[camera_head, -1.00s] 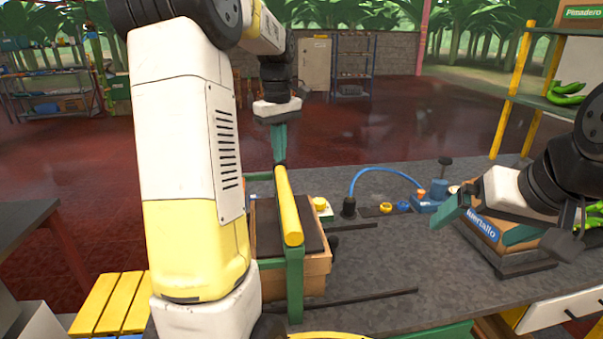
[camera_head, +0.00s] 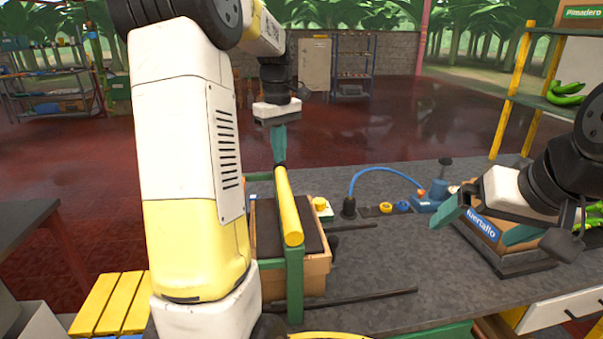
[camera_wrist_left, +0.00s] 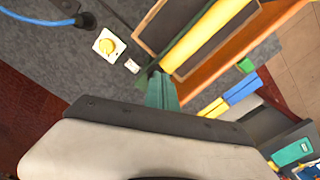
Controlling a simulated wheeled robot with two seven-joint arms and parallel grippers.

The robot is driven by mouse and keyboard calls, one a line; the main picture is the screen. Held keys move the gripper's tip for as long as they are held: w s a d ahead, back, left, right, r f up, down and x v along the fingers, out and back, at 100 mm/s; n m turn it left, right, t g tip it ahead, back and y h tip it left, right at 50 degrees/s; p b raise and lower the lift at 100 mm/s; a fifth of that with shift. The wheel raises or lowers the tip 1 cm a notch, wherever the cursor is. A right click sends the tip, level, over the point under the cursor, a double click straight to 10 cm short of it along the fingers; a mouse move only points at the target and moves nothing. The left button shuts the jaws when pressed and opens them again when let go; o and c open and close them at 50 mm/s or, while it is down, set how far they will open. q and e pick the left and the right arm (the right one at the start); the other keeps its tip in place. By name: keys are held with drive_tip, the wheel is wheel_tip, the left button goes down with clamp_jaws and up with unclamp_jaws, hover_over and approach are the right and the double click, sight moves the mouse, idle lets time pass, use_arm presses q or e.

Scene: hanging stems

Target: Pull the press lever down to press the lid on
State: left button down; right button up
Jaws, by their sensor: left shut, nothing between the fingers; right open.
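The press lever's yellow bar (camera_head: 288,207) runs lengthwise above a wooden box (camera_head: 318,272) with a dark panel (camera_head: 262,232) on top, and a green post (camera_head: 294,285) stands at its near end. My left gripper (camera_head: 280,161) is shut and empty, its green fingers pointing down at the bar's far end. In the left wrist view the fingertips (camera_wrist_left: 158,76) are beside the end of the yellow bar (camera_wrist_left: 205,37); I cannot tell whether they touch it. My right gripper (camera_head: 472,230) is open, over a printed carton at the right.
Dark rods (camera_head: 350,299) lie on the grey worktop. The printed carton (camera_head: 482,226) stands at the right. The middle of the worktop is mostly clear.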

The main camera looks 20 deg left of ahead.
idle(0.3)
use_arm(q)
wheel_tip(320, 180, up, 8)
idle(0.7)
